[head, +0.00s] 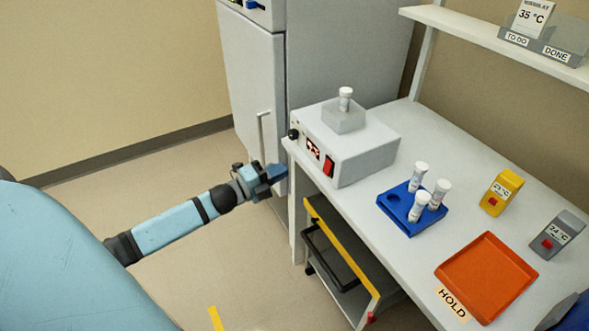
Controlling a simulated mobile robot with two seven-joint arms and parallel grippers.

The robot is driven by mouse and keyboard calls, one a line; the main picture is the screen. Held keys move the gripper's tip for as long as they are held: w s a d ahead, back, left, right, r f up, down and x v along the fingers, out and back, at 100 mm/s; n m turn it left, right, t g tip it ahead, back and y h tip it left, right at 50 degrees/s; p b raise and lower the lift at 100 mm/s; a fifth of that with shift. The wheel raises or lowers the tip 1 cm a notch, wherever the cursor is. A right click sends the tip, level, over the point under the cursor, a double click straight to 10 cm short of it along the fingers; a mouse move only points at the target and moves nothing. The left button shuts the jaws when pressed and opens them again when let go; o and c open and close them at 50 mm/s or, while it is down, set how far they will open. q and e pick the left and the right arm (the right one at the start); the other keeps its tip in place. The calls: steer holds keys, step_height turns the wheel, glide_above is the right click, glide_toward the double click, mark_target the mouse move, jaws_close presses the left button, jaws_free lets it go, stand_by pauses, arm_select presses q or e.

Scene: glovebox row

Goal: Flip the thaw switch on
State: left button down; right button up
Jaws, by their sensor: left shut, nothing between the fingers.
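The thaw unit (372,155) is a pale grey box at the left end of the bench. I cannot tell which way the rocker is tipped. My right gripper is not in view.
A blue rack (389,204) with capped vials, a yellow timer (501,192), a grey timer (557,236) and an orange tray (487,277) occupy the bench. A grey cabinet (250,85) stands behind my left gripper. A cart (330,255) sits under the bench. The floor at left is free.

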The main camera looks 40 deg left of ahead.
arm_select(q)
steer(key=shift+s+a+r, duration=0.15)
steer(key=shift+s, duration=0.3)
steer(key=shift+s+a+r, duration=0.1)
steer(key=shift+s+a, duration=0.05)
steer(key=shift+s, duration=0.25)
steer(key=shift+f, duration=0.1)
steer(key=s+d+f+n+g+y+p, duration=0.2)
steer(key=s+d+f+n+g+p, duration=0.1)
steer(key=s+d+n, duration=0.6)
steer(key=s+d+f+n+g+y+p, duration=0.2)
steer(key=s+d+f+n+p, duration=0.3)
steer(key=s+d+n, duration=0.5)
steer(key=d+f+g, duration=0.1)
steer(key=d+f, duration=0.1)
steer(key=d, duration=0.1)
steer(key=shift+d+n+g, duration=0.2)
steer(key=shift+n+g, duration=0.1)
steer(key=shift+g, duration=0.1)
steer(key=shift+s+f, duration=0.1)
